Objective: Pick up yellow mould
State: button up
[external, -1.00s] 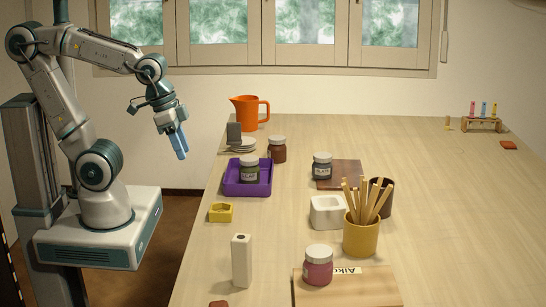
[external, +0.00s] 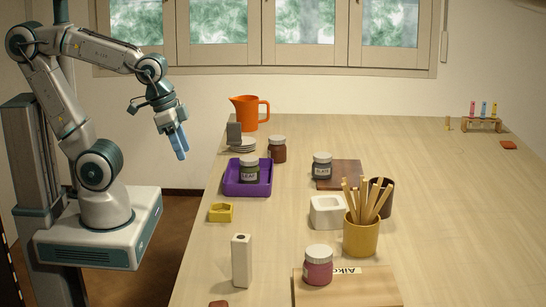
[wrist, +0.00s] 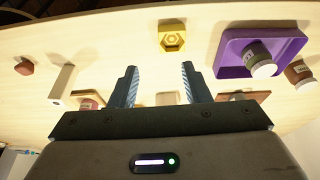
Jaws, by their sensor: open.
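The yellow mould (external: 221,212) is a small, low block near the table's left edge, in front of the purple tray. In the wrist view the yellow mould (wrist: 173,37) shows a hexagonal hollow in its top and lies beyond my fingertips, a little right of the middle between them. My gripper (external: 182,155) hangs in the air left of the table's edge, above and apart from the mould. Its two blue fingers, also seen in the wrist view (wrist: 159,72), are spread with nothing between them.
The purple tray (external: 229,190) with a jar (external: 250,173) stands behind the mould. A tall white block (external: 241,260) stands in front of it. A white square pot (external: 315,212) and a yellow pot of sticks (external: 361,238) are to the right. Table between is clear.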

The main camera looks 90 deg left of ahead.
jog(key=o, duration=0.7)
jog(key=shift+c, duration=0.2)
jog(key=n+g+b, duration=0.4)
jog(key=n+b, duration=1.4)
jog(key=b, duration=0.3)
send_over(220, 205)
jog(key=w+d, duration=0.1)
jog(key=d, duration=0.2)
notch_tip(220, 205, down, 4)
notch_tip(220, 205, down, 8)
jog(key=shift+a+f+b, duration=0.1)
jog(key=shift+f+b, duration=0.15)
jog(key=shift+b, duration=0.4)
jog(key=shift+s+a+f+b, duration=0.15)
jog(key=shift+f+b, duration=0.45)
jog(key=shift+f, duration=2)
